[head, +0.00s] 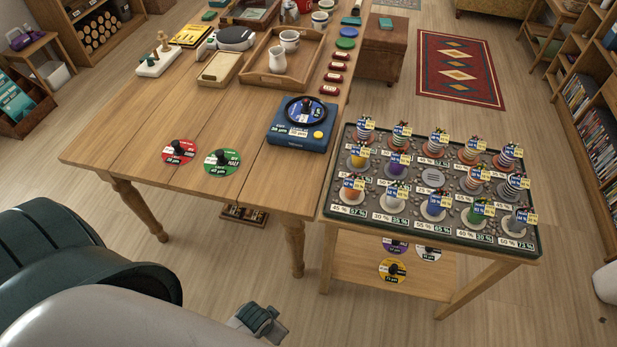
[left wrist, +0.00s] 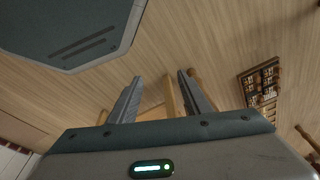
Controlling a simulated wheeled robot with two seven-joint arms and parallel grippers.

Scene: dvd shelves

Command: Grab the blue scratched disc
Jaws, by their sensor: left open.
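A blue disc (head: 305,111) with a black rim and dark knob lies on a dark blue player box (head: 296,138) at the table's right front. Scratches on it are too small to tell. My left arm comes in from the lower left, with what looks like its gripper end (head: 260,322) low in front of the tables, far from the disc. In the left wrist view my left gripper (left wrist: 161,76) is open and empty, with wooden floor beyond its fingers. The disc is not in the left wrist view. My right gripper is not in view.
A red disc (head: 179,151) and a green disc (head: 222,161) lie on the wooden table (head: 135,125). A low side table holds a dark tray (head: 345,222) of several striped cups; purple, white and yellow discs (head: 392,271) lie on its shelf. A small rack (left wrist: 262,82) is on the floor.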

